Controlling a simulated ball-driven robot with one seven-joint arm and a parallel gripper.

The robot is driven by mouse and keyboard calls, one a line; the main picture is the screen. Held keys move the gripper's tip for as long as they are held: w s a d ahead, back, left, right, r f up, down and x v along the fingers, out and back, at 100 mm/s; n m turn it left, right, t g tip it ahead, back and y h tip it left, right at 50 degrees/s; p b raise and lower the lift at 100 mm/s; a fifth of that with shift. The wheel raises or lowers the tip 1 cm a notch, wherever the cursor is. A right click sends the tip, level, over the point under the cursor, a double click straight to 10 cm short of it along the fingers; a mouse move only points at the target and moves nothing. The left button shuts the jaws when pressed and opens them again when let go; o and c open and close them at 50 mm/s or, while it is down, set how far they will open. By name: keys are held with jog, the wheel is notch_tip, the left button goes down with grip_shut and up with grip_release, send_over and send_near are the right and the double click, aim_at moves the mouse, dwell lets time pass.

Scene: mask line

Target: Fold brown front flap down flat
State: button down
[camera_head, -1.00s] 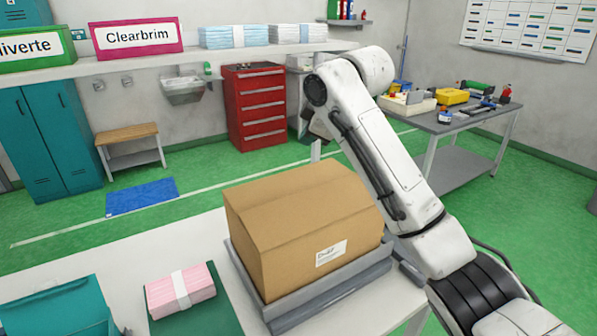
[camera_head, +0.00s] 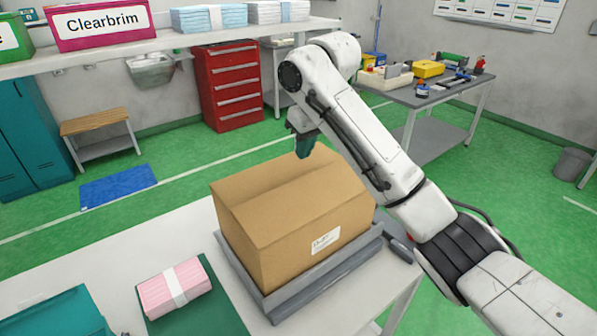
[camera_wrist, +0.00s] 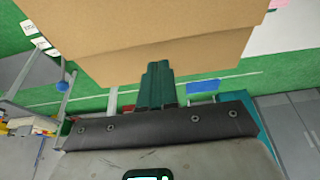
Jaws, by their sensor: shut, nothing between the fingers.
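The brown cardboard box (camera_head: 310,228) stands on a grey tray (camera_head: 330,272) on the white table. Its near top flap (camera_head: 290,205) looks sloped, with a seam behind it; I cannot tell which flap is the front one or whether any lies fully flat. My gripper (camera_head: 305,148) is shut and empty, with dark green fingers pointing down just beyond the box's far top edge. In the wrist view the shut fingers (camera_wrist: 158,85) reach toward the brown cardboard (camera_wrist: 150,35); contact is unclear.
A pink banded stack (camera_head: 174,287) lies on a green mat (camera_head: 215,320) left of the box. A teal container (camera_head: 60,315) sits at the lower left. A dark object (camera_head: 403,248) lies beside the tray's right end. Open green floor lies beyond the table.

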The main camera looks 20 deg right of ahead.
aim_at(297, 184)
jog(key=x, duration=0.2)
jog(key=p+x, duration=0.1)
jog(key=x, duration=0.4)
jog(key=shift+s+d+f+p, duration=0.1)
jog(key=shift+s+p, duration=0.2)
jog(key=shift+w+f, duration=0.1)
jog(key=shift+f, duration=0.65)
jog(key=shift+x, duration=1.05)
jog(key=shift+s+f, duration=0.2)
jog(key=shift+f, duration=0.15)
jog(key=shift+w+r+p, duration=0.1)
jog(key=shift+r+p, duration=0.8)
jog(key=shift+r, duration=0.05)
jog(key=w+a+v, duration=0.1)
jog(key=w+v, duration=0.1)
jog(key=v, duration=1.1)
jog(key=shift+d+r+b, duration=0.2)
jog(key=shift+r+b, duration=0.15)
jog(key=shift+r, duration=0.2)
